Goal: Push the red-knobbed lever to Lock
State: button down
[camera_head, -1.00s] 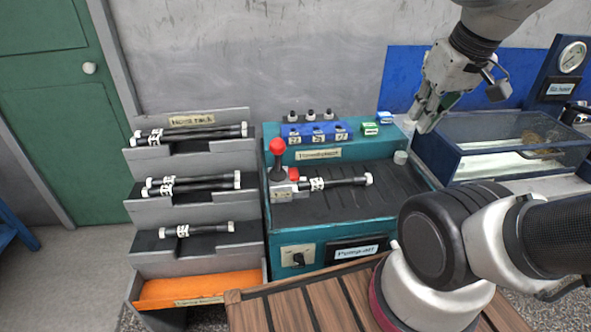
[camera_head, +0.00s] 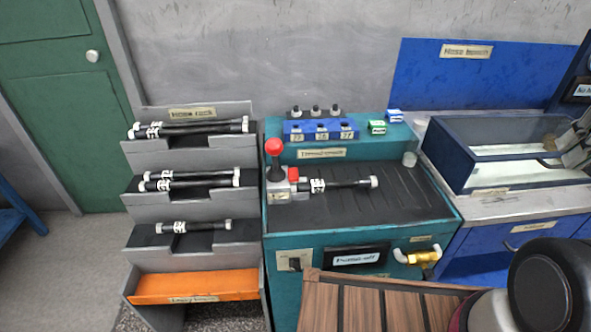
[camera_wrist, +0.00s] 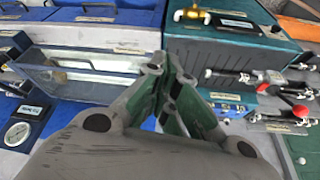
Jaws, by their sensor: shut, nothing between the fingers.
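The lever with the round red knob (camera_head: 274,146) stands roughly upright on a grey block at the left end of the teal bench (camera_head: 420,205). Its red knob also shows at the right of the wrist view (camera_wrist: 300,111). A small label sits on the block below the lever, too small to read. A black hose with pale ends (camera_head: 345,184) lies beside the lever, next to a red part (camera_head: 293,174). My gripper (camera_wrist: 167,65) is shut and empty, well away from the lever. In the head view only a grey part of it seems to show at the right edge.
A stepped rack (camera_head: 190,258) with several hoses stands left of the bench. A blue block with holes (camera_head: 321,130) sits at the bench's back. A clear-walled tank (camera_head: 450,165) is at the right. A slatted wooden surface (camera_head: 330,305) lies in front.

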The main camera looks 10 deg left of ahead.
jog(key=w+a+f+n+g+h, duration=0.1)
jog(key=a+f+n+h, duration=0.1)
jog(key=a+f+n, duration=0.35)
jog(key=a+f+n+h, duration=0.1)
jog(key=a+f+n, duration=0.2)
jog(key=a+n, duration=0.5)
jog(key=w+a+f+n+g+h, duration=0.1)
jog(key=a+f+n+h, duration=0.2)
jog(key=a, duration=0.6)
jog(key=s+a+f+n+t+y, duration=0.1)
jog(key=s+a+n+t+y, duration=0.1)
jog(key=a+n+t, duration=0.2)
jog(key=s+a+f+n+t+y, duration=0.2)
jog(key=a+n+t, duration=0.2)
jog(key=a+n, duration=0.5)
jog(key=s+a+f+n+t+y, duration=0.2)
jog(key=a+n, duration=0.4)
jog(key=a, duration=0.7)
jog(key=shift+s+t+y, duration=0.2)
jog(key=shift+t+y, duration=0.4)
jog(key=shift+t, duration=0.3)
jog(key=shift+w+n, duration=0.15)
jog(key=shift+n, duration=0.1)
